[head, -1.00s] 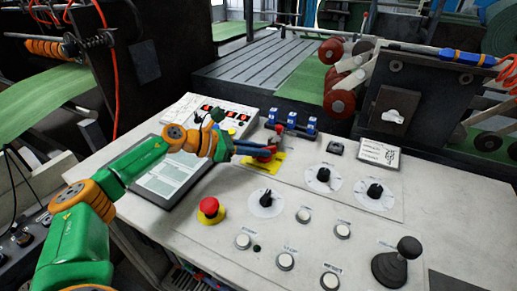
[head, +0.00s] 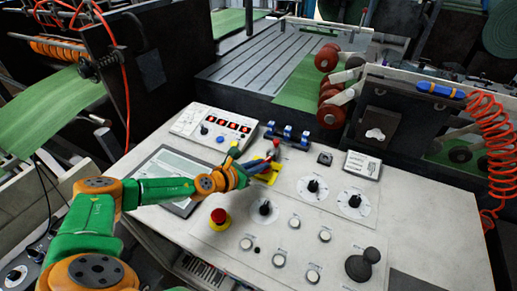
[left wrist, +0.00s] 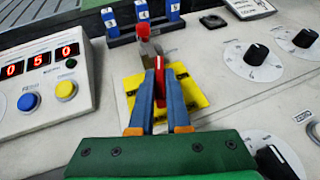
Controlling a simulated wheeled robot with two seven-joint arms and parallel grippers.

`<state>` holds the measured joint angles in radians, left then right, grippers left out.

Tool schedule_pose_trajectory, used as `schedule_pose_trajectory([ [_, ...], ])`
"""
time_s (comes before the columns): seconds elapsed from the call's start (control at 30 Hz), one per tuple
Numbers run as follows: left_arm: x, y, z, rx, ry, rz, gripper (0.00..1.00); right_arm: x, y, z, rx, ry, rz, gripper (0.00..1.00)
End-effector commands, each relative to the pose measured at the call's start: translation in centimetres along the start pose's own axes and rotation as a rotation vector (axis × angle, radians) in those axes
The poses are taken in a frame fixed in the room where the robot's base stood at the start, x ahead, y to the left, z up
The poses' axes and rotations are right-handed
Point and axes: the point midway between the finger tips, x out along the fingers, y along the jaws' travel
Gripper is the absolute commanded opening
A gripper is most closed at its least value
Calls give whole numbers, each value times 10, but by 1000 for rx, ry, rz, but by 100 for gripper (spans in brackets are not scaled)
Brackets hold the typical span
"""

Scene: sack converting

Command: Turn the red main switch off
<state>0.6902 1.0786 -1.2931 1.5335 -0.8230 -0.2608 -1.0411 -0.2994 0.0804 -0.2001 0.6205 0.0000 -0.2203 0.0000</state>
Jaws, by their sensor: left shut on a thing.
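The red main switch (left wrist: 159,85) sits on a square yellow plate (left wrist: 188,88) on the pale console. In the left wrist view its red lever stands between my blue fingertips, with a red end (left wrist: 142,31) beyond them. My left gripper (left wrist: 159,74) is shut on the lever. In the head view my left gripper (head: 266,163) reaches over the yellow plate (head: 270,176) from the left, and the red end (head: 276,143) shows past it. The fingers hide part of the switch. My right gripper is in no view.
Blue blocks on a black rail (head: 286,136) stand just behind the switch. A display box (head: 215,127) is to the left, a red emergency button (head: 219,216) in front, black dials (head: 313,186) to the right and a black joystick (head: 360,266) at front right.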

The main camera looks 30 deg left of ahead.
Motion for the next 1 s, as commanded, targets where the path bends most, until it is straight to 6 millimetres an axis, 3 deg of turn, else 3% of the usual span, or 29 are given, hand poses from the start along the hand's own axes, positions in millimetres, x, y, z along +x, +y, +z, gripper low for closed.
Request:
schedule_pose_trajectory([
  [0.03,-3,-3,8,-19,1,29,0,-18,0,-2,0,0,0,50],
  [0.2,0,-5,4,-76,0,170,0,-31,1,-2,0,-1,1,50],
  [0.67,4,-11,1,-243,-1,574,0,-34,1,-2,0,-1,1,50],
  [1.0,7,-12,1,-348,-2,832,0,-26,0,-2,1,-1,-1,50],
])
